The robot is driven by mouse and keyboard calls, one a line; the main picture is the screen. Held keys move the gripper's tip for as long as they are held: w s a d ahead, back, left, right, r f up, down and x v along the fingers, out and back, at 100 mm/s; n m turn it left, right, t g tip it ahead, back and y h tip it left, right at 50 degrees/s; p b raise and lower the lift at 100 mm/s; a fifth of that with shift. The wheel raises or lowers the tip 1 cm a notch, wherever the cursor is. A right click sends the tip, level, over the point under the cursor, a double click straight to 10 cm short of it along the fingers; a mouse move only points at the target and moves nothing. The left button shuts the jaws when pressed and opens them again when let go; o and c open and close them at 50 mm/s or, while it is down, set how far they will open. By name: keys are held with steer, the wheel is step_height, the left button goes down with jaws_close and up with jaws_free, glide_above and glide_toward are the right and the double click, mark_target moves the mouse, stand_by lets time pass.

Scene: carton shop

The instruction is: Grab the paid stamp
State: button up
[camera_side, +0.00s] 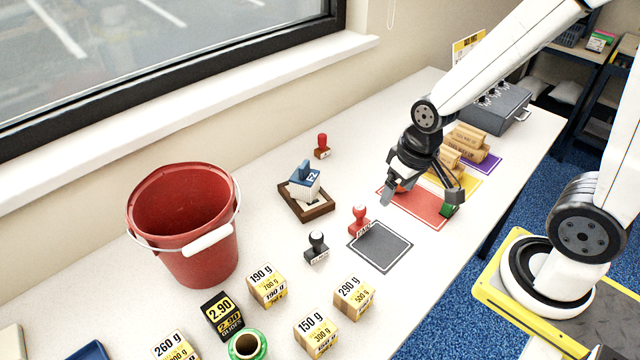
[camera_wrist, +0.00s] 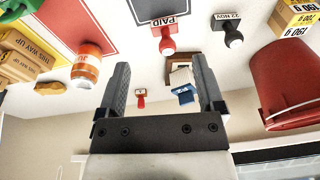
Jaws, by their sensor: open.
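The paid stamp (camera_side: 359,219) has a red knob handle and a red base, and stands upright on the white table by the far edge of the dark grey mat. In the wrist view the paid stamp (camera_wrist: 166,40) shows its PAID label, ahead of my fingertips. My gripper (camera_side: 418,198) is open and empty, pointing down over the red mat (camera_side: 432,214), to the right of the stamp in the side view. In the wrist view my gripper's (camera_wrist: 160,75) two fingers are wide apart with nothing between them.
A black date stamp (camera_side: 317,246), a wooden tray (camera_side: 306,213) with a blue-topped block, and a small red stamp (camera_side: 322,147) stand nearby. An orange can (camera_wrist: 86,66) is near my gripper. A red bucket (camera_side: 185,235) stands left. The grey mat (camera_side: 380,246) is empty.

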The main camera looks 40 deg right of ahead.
step_height(320, 180, down, 3)
steer(key=s+m+g+y, duration=0.2)
steer(key=m, duration=0.2)
steer(key=m+t+y, duration=0.8)
steer(key=m, duration=1.5)
glide_toward(362, 215)
steer(key=x, duration=0.4)
steer(key=shift+w+a+f, duration=0.1)
steer(key=shift+a+f, duration=0.1)
steer(key=shift+f, duration=0.05)
steer(key=shift+w+d+f+m+t, duration=0.1)
steer(key=shift+d+m+t, duration=0.2)
steer(key=shift+m, duration=0.1)
steer(key=shift+w+d+f+m+t, duration=0.1)
steer(key=shift+w+d+m+t, duration=0.1)
steer(key=shift+m+t, duration=0.15)
steer(key=shift+a, duration=0.1)
steer(key=shift+x, duration=1.15)
